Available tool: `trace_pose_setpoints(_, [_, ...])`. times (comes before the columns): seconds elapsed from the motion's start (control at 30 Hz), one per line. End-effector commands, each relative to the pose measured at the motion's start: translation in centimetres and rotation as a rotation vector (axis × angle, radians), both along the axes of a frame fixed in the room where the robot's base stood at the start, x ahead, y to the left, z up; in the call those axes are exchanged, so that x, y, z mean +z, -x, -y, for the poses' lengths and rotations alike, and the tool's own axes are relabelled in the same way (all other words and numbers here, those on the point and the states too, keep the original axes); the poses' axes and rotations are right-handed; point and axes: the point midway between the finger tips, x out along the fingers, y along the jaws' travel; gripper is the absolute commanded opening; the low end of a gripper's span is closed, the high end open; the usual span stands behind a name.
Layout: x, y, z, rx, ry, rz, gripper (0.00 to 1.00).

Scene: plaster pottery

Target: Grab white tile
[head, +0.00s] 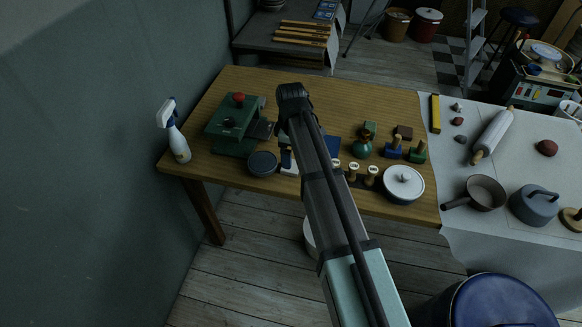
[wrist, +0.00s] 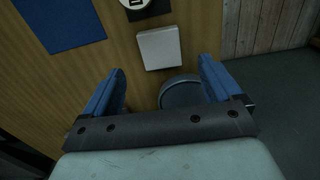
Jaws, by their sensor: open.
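The white tile (wrist: 159,48) lies flat on the wooden table in the wrist view, just beyond my fingertips and roughly centred between them. In the head view only a small pale part of it (head: 289,172) shows beside my arm. My gripper (wrist: 161,66) has its two blue fingers spread wide with nothing between them. It is above the table, apart from the tile. In the head view the gripper is mostly hidden behind my arm.
A dark round dish (wrist: 180,92) sits close to the tile, under my fingers' gap. A blue square (wrist: 62,24) and a round-topped stamp (wrist: 133,4) lie nearby. A green press (head: 233,125) and spray bottle (head: 173,131) stand left. The table's front edge is close.

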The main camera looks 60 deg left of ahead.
Motion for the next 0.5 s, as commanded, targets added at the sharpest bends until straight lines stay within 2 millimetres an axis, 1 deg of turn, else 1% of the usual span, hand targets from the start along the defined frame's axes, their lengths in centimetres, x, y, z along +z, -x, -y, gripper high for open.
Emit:
trace_pose_setpoints(0.1, [-0.7,0.0,0.0,0.000,0.000,0.000,0.92])
trace_pose_setpoints(0.33, [-1.7,0.0,0.1,-0.001,0.001,-0.001,0.92])
trace_pose_setpoints(0.5, [-3.6,0.0,0.1,-0.001,0.001,-0.001,0.92])
